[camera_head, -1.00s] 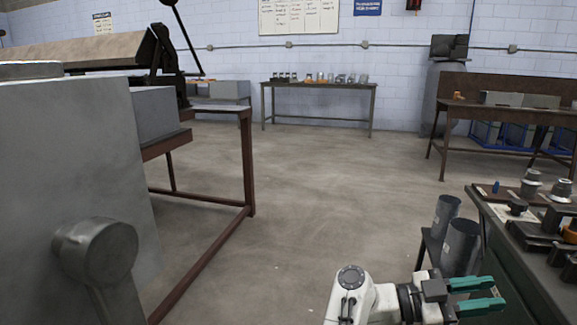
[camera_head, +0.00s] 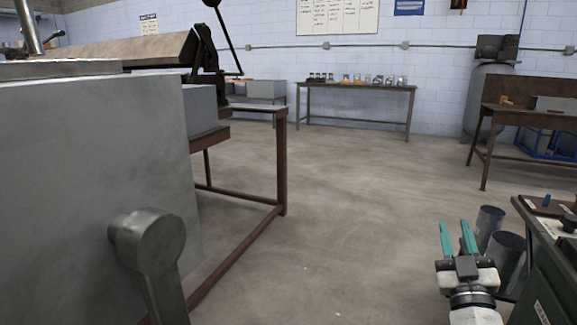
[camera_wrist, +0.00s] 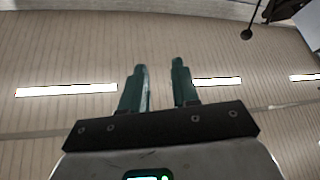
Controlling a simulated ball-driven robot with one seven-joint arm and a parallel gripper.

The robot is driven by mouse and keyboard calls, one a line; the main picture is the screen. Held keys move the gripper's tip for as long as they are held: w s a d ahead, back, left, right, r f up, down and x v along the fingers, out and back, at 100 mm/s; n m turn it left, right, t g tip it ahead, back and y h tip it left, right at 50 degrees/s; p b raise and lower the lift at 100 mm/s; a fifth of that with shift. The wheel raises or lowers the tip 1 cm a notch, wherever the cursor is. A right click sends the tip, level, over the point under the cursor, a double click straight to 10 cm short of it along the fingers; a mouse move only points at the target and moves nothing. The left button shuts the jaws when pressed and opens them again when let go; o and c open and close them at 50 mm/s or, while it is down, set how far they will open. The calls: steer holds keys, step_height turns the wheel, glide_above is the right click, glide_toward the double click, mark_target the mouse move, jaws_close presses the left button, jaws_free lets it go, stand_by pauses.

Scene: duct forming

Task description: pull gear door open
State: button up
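My gripper (camera_head: 457,238) is at the lower right in the head view, its two green fingers apart and pointing up. It holds nothing. A large grey metal cabinet (camera_head: 90,170) fills the left side of the head view. A grey round-ended lever (camera_head: 148,238) stands at its lower right side, far to the left of my gripper. I cannot make out an open gap or a door edge on the cabinet.
A red-brown frame table (camera_head: 283,160) stands behind the cabinet. Grey metal cylinders (camera_head: 507,255) and a dark green bench (camera_head: 555,265) are close to my gripper on the right. A table with jars (camera_head: 355,90) is by the back wall. The middle floor is clear.

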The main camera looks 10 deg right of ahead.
steer(key=s+a+f+n+g+y, duration=0.1)
steer(key=s+a+f+g+y, duration=0.2)
steer(key=f, duration=0.5)
steer(key=s+a+f+n+g+y, duration=0.1)
steer(key=s+a+f+g+y, duration=0.2)
steer(key=f, duration=0.5)
steer(key=s+a+f+g+y, duration=0.2)
steer(key=s+f+g, duration=0.2)
steer(key=f, duration=0.4)
steer(key=s+a+f+m+g, duration=0.15)
steer(key=s+f+g, duration=0.25)
steer(key=s, duration=0.4)
steer(key=s+a+f+g, duration=0.3)
steer(key=s+f, duration=0.1)
steer(key=s, duration=0.5)
steer(key=s+a+f+m+g, duration=0.1)
steer(key=s+a+f+g, duration=0.2)
steer(key=s, duration=0.5)
step_height(320, 180, up, 28)
steer(key=d+g+p, duration=0.1)
steer(key=p, duration=2.7)
steer(key=shift+w, duration=0.45)
steer(key=shift+w+f, duration=0.1)
steer(key=shift+f, duration=0.1)
